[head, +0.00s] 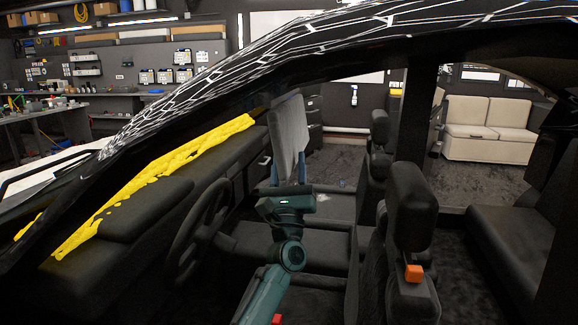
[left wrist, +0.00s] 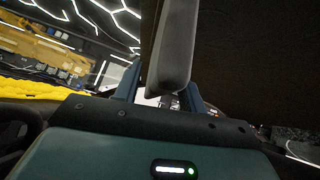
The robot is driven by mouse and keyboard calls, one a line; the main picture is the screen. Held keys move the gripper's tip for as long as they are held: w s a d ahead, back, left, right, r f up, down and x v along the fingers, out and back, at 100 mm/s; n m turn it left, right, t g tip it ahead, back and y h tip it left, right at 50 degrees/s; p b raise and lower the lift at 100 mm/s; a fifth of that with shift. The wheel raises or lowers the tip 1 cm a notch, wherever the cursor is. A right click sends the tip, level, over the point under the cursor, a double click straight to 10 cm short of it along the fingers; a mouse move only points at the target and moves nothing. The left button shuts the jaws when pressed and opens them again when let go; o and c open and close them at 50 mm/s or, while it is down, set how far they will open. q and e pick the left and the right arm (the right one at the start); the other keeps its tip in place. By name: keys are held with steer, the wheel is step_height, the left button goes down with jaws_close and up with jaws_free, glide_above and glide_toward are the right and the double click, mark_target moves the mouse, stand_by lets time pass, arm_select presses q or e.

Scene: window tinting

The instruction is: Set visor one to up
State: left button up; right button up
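The visor (head: 289,135) is a grey panel hanging down steeply from the roof edge inside the car, beyond the steering wheel. In the left wrist view the visor (left wrist: 173,50) has its rounded lower end between my blue fingers. My left gripper (head: 288,172) comes up from below, around the visor's lower end. In the left wrist view the left gripper (left wrist: 162,92) has its fingers spread, with a gap beside the left finger. The right finger is close to the visor; I cannot tell whether it touches. My right gripper is not in view.
The steering wheel (head: 200,232) and dashboard (head: 150,205) are left of my arm. Seats with headrests (head: 411,205) stand close on the right. The dark roof frame (head: 330,65) crosses above. A yellow strip (head: 160,170) lies along the windscreen base. A cream sofa (head: 490,130) is outside.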

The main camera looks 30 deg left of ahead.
arm_select(q)
jaws_close()
stand_by(0.3)
